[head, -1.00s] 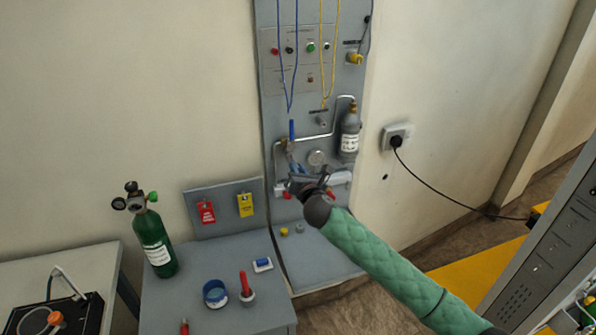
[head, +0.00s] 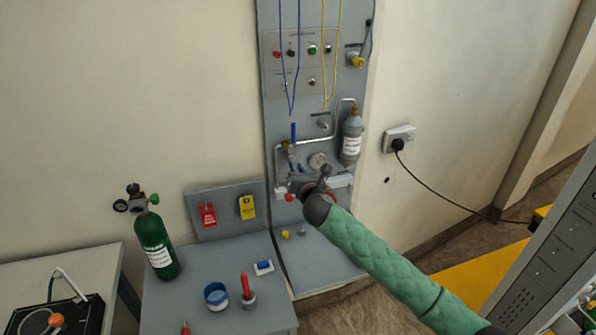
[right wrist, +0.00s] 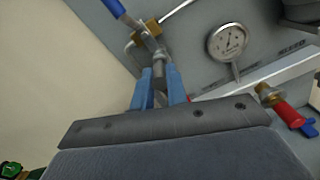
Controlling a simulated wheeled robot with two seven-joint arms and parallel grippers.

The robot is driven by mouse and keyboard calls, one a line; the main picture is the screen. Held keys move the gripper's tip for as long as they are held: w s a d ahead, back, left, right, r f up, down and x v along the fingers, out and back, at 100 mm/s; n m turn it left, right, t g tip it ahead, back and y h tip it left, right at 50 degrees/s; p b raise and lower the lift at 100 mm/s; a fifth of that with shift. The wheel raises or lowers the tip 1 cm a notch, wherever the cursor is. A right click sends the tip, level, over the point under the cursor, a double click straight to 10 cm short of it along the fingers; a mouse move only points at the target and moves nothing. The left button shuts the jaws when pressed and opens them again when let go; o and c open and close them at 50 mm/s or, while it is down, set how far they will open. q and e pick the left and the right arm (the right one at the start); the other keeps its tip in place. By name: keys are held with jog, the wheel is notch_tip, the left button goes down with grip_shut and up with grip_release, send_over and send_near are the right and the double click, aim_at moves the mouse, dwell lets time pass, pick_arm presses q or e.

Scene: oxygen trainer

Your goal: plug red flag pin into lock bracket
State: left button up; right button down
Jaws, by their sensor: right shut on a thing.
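My right gripper (head: 312,184) is in front of the lower part of the grey wall panel, by the white bar. In the right wrist view its blue fingers (right wrist: 160,88) are closed around a small grey cylindrical piece (right wrist: 160,72). I cannot tell whether this piece is the pin; no red flag shows on it. It lines up in the picture with a blue-handled valve (right wrist: 132,20); I cannot tell whether they touch. A small red part (head: 290,197) shows left of the gripper. I cannot make out the lock bracket, which may be hidden. My left gripper is not in view.
A round gauge (right wrist: 228,42) and a red fitting (right wrist: 286,116) are close by. A grey cylinder (head: 352,138) is on the panel. The grey table (head: 190,285) holds a green cylinder (head: 156,243), a blue cup (head: 216,296) and a red-handled item (head: 246,290).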

jog(key=shift+x, duration=1.1)
jog(key=c, duration=1.3)
grip_release()
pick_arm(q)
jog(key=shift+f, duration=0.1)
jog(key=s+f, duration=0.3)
pick_arm(e)
jog(key=shift+s+f, duration=0.1)
jog(key=shift+s, duration=0.05)
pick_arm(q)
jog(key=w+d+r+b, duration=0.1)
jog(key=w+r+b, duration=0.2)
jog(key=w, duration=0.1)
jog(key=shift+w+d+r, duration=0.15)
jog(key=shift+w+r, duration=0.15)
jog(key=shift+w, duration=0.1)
pick_arm(e)
jog(key=shift+v, duration=3.8)
